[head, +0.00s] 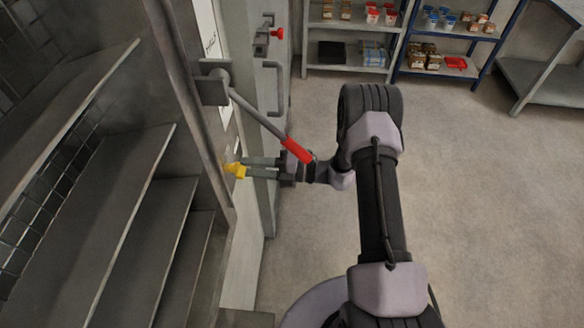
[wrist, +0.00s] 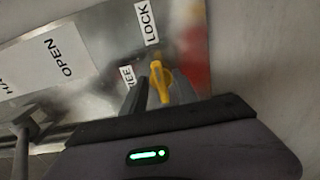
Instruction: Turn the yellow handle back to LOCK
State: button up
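The yellow handle (wrist: 161,84) is on a metal panel (wrist: 105,30), near a LOCK label (wrist: 147,22) and a partly hidden label ending in "EE" (wrist: 127,77). In the head view the yellow handle (head: 235,169) shows at my fingertips, on the panel at left. My gripper (wrist: 158,90) has one finger on each side of the handle in the wrist view. It also shows in the head view (head: 247,167), reaching left with its fingers a little apart. Whether the fingers press on the handle is unclear. The handle's pivot and exact angle are hard to make out.
A grey lever with a red grip (head: 298,150) slants down just above my gripper. A smaller red handle (head: 277,33) and a grey door pull (head: 272,88) are farther along the panel. An OPEN label (wrist: 67,58) is beside LOCK. The floor (head: 470,190) at right is clear.

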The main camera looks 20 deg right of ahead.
jog(key=v, duration=1.5)
jog(key=shift+p, duration=0.4)
jog(key=shift+f, duration=0.1)
